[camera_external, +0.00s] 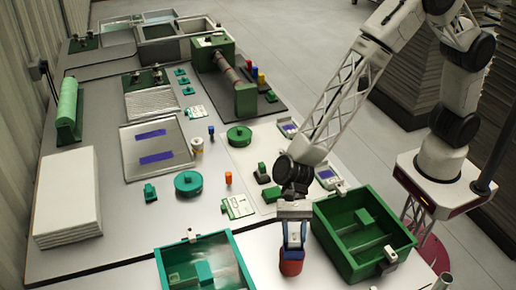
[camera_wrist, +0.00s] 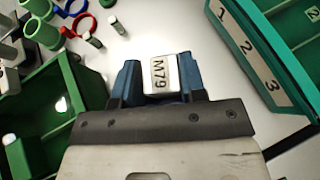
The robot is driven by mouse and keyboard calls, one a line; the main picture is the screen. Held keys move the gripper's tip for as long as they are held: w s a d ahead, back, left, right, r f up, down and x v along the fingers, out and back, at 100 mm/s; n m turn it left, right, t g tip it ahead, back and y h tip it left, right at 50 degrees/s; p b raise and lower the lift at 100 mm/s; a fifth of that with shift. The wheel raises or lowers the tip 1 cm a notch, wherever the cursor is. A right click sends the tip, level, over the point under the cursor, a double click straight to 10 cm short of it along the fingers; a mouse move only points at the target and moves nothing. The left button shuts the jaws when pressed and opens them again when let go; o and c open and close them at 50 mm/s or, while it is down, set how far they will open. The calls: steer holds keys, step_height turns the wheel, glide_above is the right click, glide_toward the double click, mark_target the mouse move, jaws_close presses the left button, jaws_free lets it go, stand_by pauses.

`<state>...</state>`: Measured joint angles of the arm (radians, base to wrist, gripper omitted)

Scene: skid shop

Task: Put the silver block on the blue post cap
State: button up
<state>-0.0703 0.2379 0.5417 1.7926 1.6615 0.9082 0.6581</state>
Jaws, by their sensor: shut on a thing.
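My gripper (camera_external: 292,240) hangs low at the front of the bench, between the teal bin and the green bin. Its blue fingers are shut on a pale silver block (camera_wrist: 160,74) marked "M79". A red thing (camera_external: 291,267) shows just below the fingers in the external view; I cannot tell whether it touches them. A small blue post (camera_external: 211,131) stands mid-bench, left of the green disc. Another blue-topped post (camera_external: 254,72) stands at the back beside yellow and red ones. I cannot tell which is the blue post cap.
The teal bin (camera_external: 160,262) is left of my gripper, and its numbered edge shows in the wrist view (camera_wrist: 246,45). The green bin (camera_external: 322,216) is close on the right. A green disc (camera_external: 188,184), an orange peg (camera_external: 228,179) and a tray (camera_external: 128,168) lie farther back.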

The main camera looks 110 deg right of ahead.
steer(key=shift+f, duration=0.1)
steer(key=o, duration=1)
steer(key=shift+o, duration=0.2)
steer(key=shift+d, duration=0.15)
steer(key=v, duration=1.2)
